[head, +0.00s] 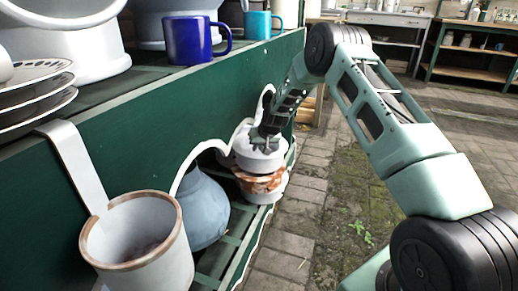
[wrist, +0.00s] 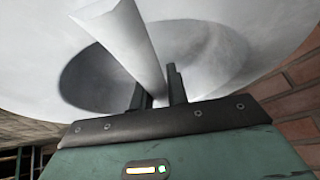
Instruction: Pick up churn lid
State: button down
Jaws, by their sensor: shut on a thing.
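The churn lid (head: 256,158) is the pale round piece on top of a churn (head: 262,184) with a brown patterned band, on the low green slatted shelf. My gripper (head: 267,137) reaches down to the lid's top from above. In the wrist view the lid's pale grey-white underside or top (wrist: 270,25) fills the upper part, with a round darker recess. A white bar crosses there between my dark fingers (wrist: 160,88), which are shut on the lid. The exact grip spot is partly hidden. I cannot tell whether the lid is apart from the churn.
A blue-grey jug (head: 205,210) stands left of the churn, under the green shelf front (head: 130,130). A pale pot with a brown rim (head: 160,270) hangs in front. Blue (head: 187,42) and teal (head: 257,25) mugs stand on the upper shelf. Brick floor (head: 300,215) lies open at right.

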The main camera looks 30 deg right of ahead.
notch_tip(320, 180, up, 3)
jog(key=shift+r+p, duration=0.1)
jog(key=shift+p, duration=0.8)
jog(key=shift+s+r, duration=0.1)
jog(key=shift+r, duration=0.15)
jog(key=s+p, duration=0.5)
jog(key=s, duration=1.2)
jog(key=shift+s+a+f, duration=0.2)
jog(key=shift+s+f, duration=0.05)
jog(key=shift+s, duration=0.1)
